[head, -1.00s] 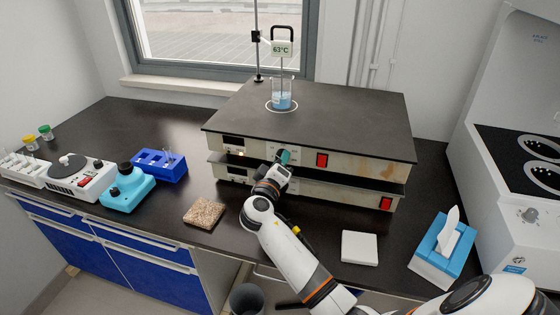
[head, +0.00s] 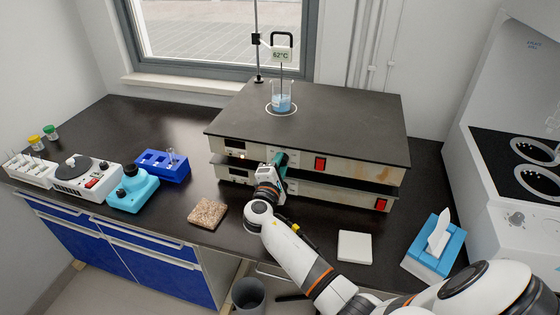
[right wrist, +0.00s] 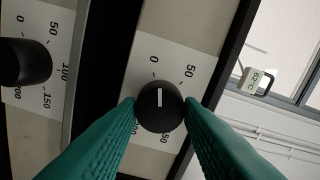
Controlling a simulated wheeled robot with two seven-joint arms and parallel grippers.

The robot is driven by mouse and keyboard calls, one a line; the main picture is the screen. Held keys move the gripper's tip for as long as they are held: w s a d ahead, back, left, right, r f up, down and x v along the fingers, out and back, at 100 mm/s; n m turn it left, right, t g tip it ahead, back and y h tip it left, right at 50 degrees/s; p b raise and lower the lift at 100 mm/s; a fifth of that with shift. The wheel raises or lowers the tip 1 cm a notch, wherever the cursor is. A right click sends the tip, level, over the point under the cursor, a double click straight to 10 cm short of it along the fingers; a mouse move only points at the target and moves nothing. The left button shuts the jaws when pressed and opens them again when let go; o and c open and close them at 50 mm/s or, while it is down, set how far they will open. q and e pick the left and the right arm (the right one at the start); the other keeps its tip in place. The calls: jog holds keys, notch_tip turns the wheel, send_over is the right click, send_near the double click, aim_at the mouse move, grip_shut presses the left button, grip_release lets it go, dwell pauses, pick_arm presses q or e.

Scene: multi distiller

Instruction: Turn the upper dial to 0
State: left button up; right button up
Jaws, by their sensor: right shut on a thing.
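My right gripper (head: 281,159) is at the front of the upper hot plate (head: 352,168). In the right wrist view, its green fingers (right wrist: 162,108) are shut on the black upper dial (right wrist: 160,112), one on each side. The dial's white mark points up in that view, close to the 0 label and slightly toward 50. The lower dial (right wrist: 26,62) shows at the left of the wrist view, untouched, its mark not visible. In the head view the gripper hides the upper dial. My left gripper is not in view.
A beaker of blue liquid (head: 281,102) stands on the upper plate, with a thermometer display (head: 282,55) reading 62°C. The lower hot plate (head: 335,197) sits directly beneath. A stone tile (head: 208,214), white pad (head: 355,246) and tissue box (head: 433,250) lie in front.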

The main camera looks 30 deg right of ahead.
jog(key=shift+n+p, duration=0.6)
jog(key=shift+n, duration=0.6)
jog(key=o, duration=1)
jog(key=b+v, duration=0.2)
jog(key=v, duration=1)
jog(key=shift+b, duration=0.3)
